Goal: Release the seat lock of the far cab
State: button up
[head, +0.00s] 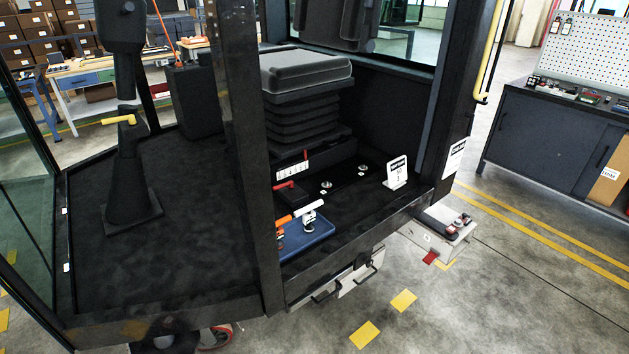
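One cab fills the left and middle of the head view. Its black seat (305,72) stands on a ribbed bellows base (305,108). A small red lever (285,185) sticks out low at the front of the seat base, below a white scale plate (292,168). I cannot tell for sure whether this lever is the seat lock, or whether this cab is the far one. A dark cab pillar (250,180) stands left of the lever. My gripper is not in view.
A blue tray (310,243) with orange- and white-handled items lies on the cab floor. A white sign (396,172) stands to its right. A steering column (130,170) with a yellow lever is at left. Open floor (500,290) lies right, before a dark cabinet (550,140).

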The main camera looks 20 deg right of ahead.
aim_at(290, 183)
jog(key=l+u, duration=0.2)
jog(key=u, duration=0.3)
jog(key=i+l+u, duration=0.1)
jog(key=u, duration=0.35)
jog(key=l+u, duration=0.15)
jog(key=l, duration=0.3)
jog(key=k+l+u, duration=0.15)
jog(key=l, duration=0.3)
jog(key=l+u, duration=0.2)
jog(key=l, duration=0.25)
jog(key=k+l+u, duration=0.15)
jog(key=l, duration=0.3)
jog(key=k+l+u, duration=0.15)
jog(key=l, duration=0.25)
jog(key=k+l, duration=0.1)
jog(key=l, duration=0.25)
jog(key=k+l, duration=0.1)
jog(key=l, duration=0.3)
jog(key=k+l, duration=0.1)
jog(key=l, duration=0.25)
jog(key=i, duration=1.5)
